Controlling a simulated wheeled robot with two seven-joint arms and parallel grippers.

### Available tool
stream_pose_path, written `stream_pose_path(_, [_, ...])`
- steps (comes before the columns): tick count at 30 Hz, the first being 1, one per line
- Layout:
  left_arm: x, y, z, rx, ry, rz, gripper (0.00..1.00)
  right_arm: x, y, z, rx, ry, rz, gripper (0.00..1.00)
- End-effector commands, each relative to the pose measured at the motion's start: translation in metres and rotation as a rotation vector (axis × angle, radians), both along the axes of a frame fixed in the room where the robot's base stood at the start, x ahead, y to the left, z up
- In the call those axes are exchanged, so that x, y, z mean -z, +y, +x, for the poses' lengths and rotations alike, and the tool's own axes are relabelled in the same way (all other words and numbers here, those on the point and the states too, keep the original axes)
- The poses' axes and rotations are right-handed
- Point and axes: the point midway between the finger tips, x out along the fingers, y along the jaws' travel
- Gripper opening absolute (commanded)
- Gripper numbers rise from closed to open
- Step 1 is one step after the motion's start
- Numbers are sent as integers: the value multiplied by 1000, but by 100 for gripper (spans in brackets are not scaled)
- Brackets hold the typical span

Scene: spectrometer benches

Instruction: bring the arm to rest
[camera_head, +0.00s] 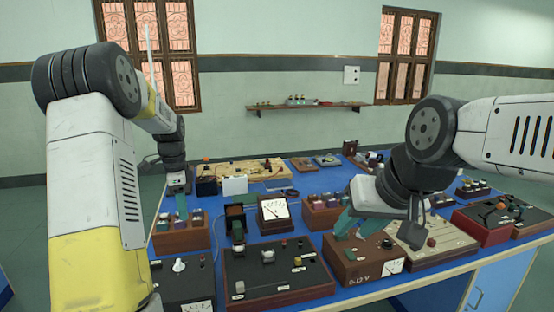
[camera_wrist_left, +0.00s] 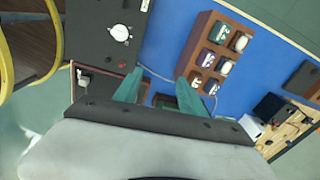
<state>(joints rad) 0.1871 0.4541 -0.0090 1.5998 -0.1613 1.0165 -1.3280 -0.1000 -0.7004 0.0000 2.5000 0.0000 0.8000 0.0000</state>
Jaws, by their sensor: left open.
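My left gripper (camera_head: 181,206) hangs at the left of the blue bench (camera_head: 205,239), above a brown wooden block with several small pieces (camera_head: 182,239). In the left wrist view its teal fingers (camera_wrist_left: 158,88) are apart with nothing between them. The wooden block (camera_wrist_left: 197,72) lies ahead of and to the right of the fingers there. My right gripper (camera_head: 357,225) is at the right of the bench, with its teal fingers apart, just over the brown meter box (camera_head: 350,266) marked 0-12 V. I cannot tell whether they touch the box.
A black panel (camera_head: 275,275) and a dial meter (camera_head: 274,213) stand between the grippers. A dark box with a white knob (camera_head: 180,266) is at the front left; it also shows in the left wrist view (camera_wrist_left: 118,32). Red and dark boxes (camera_head: 489,222) crowd the right.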

Motion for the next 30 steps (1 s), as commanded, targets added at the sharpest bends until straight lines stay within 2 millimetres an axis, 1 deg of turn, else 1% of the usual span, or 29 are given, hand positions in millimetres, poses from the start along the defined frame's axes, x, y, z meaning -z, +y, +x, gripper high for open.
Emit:
stream_pose_path(5, [-29,-15,-17,-86,-43,-13,48,0,0,0,0,1,0,36])
stream_pose_path(8, [-48,-26,-30,-152,-73,-27,48,0,0,0,0,0,0,36])
stream_pose_path(11, [-69,-39,-49,-234,-110,-47,48,0,0,0,0,1,0,36])
stream_pose_path(14, [-93,-56,-76,-342,-154,-80,48,0,0,0,0,1,0,36])
stream_pose_path(15, [-104,-64,-90,-394,-177,-100,48,0,0,0,0,1,0,36])
stream_pose_path(17, [-117,-76,-112,-476,-206,-132,48,0,0,0,0,1,0,36])
stream_pose_path(18, [-124,-84,-128,-530,-224,-157,48,0,0,0,0,1,0,36])
stream_pose_path(20, [-133,-95,-151,-613,-248,-197,48,0,0,0,0,0,0,36])
stream_pose_path(21, [-138,-101,-167,-667,-264,-225,48,0,0,0,0,0,0,36])
stream_pose_path(23, [-142,-111,-190,-749,-286,-271,48,0,0,0,0,1,0,36])
stream_pose_path(24, [-143,-117,-206,-800,-296,-303,48,0,0,0,0,1,0,36])
stream_pose_path(27, [-143,-129,-239,-918,-315,-378,48,0,0,0,0,0,0,36])
stream_pose_path(30, [-139,-138,-263,-1009,-322,-442,48,0,0,0,0,0,0,36])
